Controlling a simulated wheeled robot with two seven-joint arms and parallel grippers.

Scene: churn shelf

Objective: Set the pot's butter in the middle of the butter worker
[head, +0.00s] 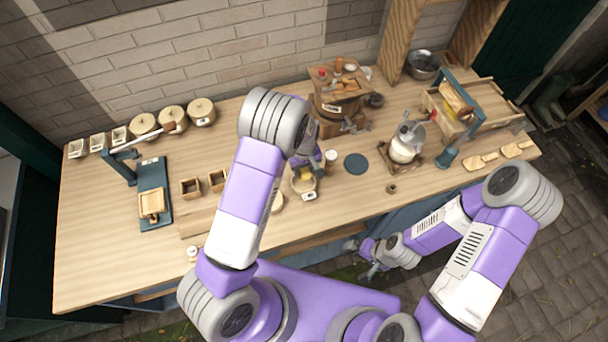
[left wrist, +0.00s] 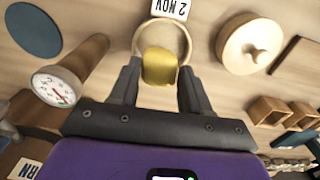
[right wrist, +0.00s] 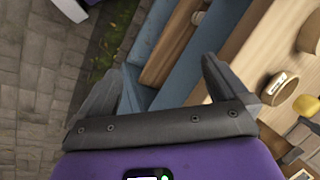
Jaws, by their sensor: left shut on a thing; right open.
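The yellow butter (left wrist: 159,67) is between the fingers of my left gripper (left wrist: 160,76), which is shut on it. It overlaps the near rim of the round pot (left wrist: 172,31) labelled "2 NOV" in the left wrist view. In the right wrist view the butter (right wrist: 306,105) shows beside the pot (right wrist: 278,86), so it seems raised out of it. In the head view my left arm partly hides the pot (head: 303,185). The butter worker seems to be the wooden trough (head: 489,101) with a roller, at the right. My right gripper (head: 371,263) is open and empty off the table's front edge.
A white-topped churn jar (head: 405,147) stands left of the trough. A wooden stand (head: 340,92) is behind the pot. A dark blue disc (head: 356,163) lies right of the pot. Two paddles (head: 481,161) lie at the right front. A blue press (head: 152,190) stands at the left.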

